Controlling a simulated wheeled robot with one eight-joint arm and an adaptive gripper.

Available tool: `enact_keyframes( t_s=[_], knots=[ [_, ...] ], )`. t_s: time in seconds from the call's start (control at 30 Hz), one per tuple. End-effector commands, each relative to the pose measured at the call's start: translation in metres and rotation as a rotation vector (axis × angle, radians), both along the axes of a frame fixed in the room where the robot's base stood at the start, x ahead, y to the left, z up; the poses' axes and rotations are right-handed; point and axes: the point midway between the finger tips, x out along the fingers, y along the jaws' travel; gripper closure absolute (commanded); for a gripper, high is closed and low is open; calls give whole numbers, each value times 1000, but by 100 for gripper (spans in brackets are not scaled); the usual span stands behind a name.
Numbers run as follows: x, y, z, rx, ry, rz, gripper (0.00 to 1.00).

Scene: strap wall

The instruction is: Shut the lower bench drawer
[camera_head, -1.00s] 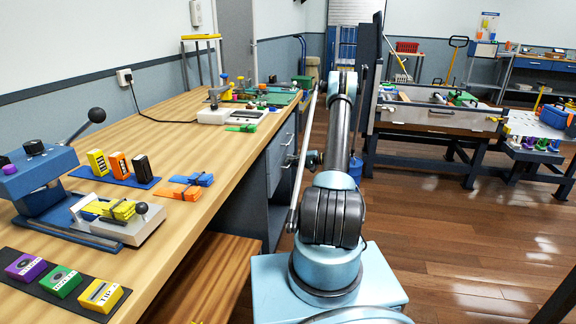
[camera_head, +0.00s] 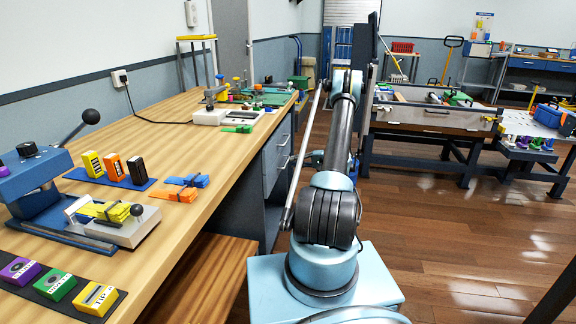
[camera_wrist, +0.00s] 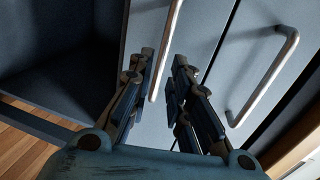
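The bench's two drawer fronts show in the wrist view, each with a bar handle. The front at left, nearer the floor side, is the lower bench drawer (camera_wrist: 210,30). Its handle (camera_wrist: 168,40) runs between my gripper's fingertips. The upper drawer (camera_wrist: 285,75) is at right, nearer the bench top, with its own handle (camera_wrist: 262,80). My gripper (camera_wrist: 163,60) is open, its fingers apart on either side of the lower handle; contact cannot be told. In the head view the drawers (camera_head: 277,152) are partly behind my arm, and how far the lower one stands out is unclear.
The wooden bench (camera_head: 215,155) runs along the left, carrying a lever press (camera_head: 40,180), coloured boxes and clamps. A dark recess (camera_wrist: 60,50) lies beside the drawers. A work table (camera_head: 430,115) stands at back right. The floor (camera_head: 440,240) at right is clear.

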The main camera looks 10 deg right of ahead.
Motion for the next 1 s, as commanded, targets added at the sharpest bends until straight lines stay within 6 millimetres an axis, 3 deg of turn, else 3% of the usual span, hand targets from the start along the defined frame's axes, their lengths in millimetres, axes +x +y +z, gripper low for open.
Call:
enact_keyframes(
  t_s=[0.2, 0.4, 0.87, 1.0],
  knots=[
    [-15, -37, 8, 0, 1, -2, 82],
    [-22, -55, 12, -1, 0, 0, 82],
    [-24, -59, 14, -2, 1, 1, 82],
    [-25, -52, 26, -20, 11, 5, 82]
  ],
)
